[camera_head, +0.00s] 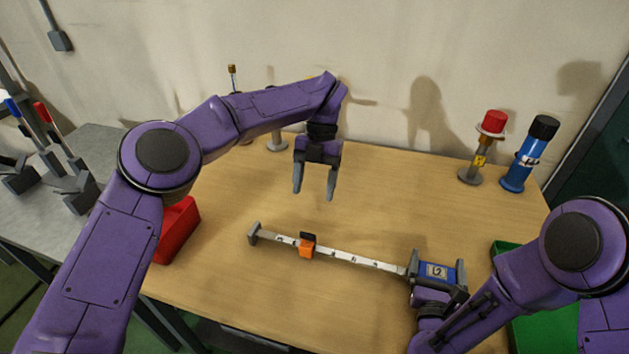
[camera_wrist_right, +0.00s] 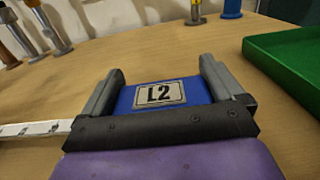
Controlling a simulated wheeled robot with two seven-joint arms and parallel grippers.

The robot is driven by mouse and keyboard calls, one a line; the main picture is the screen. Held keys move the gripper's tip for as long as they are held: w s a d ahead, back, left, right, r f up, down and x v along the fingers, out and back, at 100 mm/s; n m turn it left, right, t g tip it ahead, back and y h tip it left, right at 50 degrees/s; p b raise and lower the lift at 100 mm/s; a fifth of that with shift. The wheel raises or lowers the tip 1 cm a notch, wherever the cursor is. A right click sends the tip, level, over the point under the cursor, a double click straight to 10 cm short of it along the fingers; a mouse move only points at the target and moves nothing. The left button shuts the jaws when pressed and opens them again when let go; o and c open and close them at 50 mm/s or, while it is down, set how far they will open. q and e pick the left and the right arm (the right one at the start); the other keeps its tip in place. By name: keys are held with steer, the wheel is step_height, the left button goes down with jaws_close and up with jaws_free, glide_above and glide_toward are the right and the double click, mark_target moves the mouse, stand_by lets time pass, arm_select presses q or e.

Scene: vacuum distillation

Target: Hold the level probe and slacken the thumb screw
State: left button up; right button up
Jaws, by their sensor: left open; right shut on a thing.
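The level probe is a long white marked bar (camera_head: 350,259) lying across the table, with a grey end piece (camera_head: 254,233) at its left end. A blue block labelled L2 (camera_head: 437,271) is at its right end. My right gripper (camera_head: 436,266) is shut on this blue block, and the right wrist view shows its fingers on both sides of the block (camera_wrist_right: 160,94). An orange slider (camera_head: 306,250) with a dark knob (camera_head: 308,237), perhaps the thumb screw, sits on the bar left of its middle. My left gripper (camera_head: 314,194) is open, pointing down and empty, above and behind the slider.
A red bin (camera_head: 177,230) stands at the left table edge and a green tray (camera_wrist_right: 288,60) at the right. A red-topped stand (camera_head: 488,145) and a blue black-capped cylinder (camera_head: 530,153) stand back right. More stands are behind my left arm. The middle of the wooden table (camera_head: 400,190) is clear.

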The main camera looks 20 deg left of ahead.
stand_by(0.3)
steer(key=o, duration=1.2)
steer(key=shift+o, duration=0.2)
steer(key=s, duration=1.1)
steer(key=shift+s+a, duration=0.2)
steer(key=shift+a, duration=0.2)
steer(key=shift+s, duration=0.3)
steer(key=shift+d, duration=0.1)
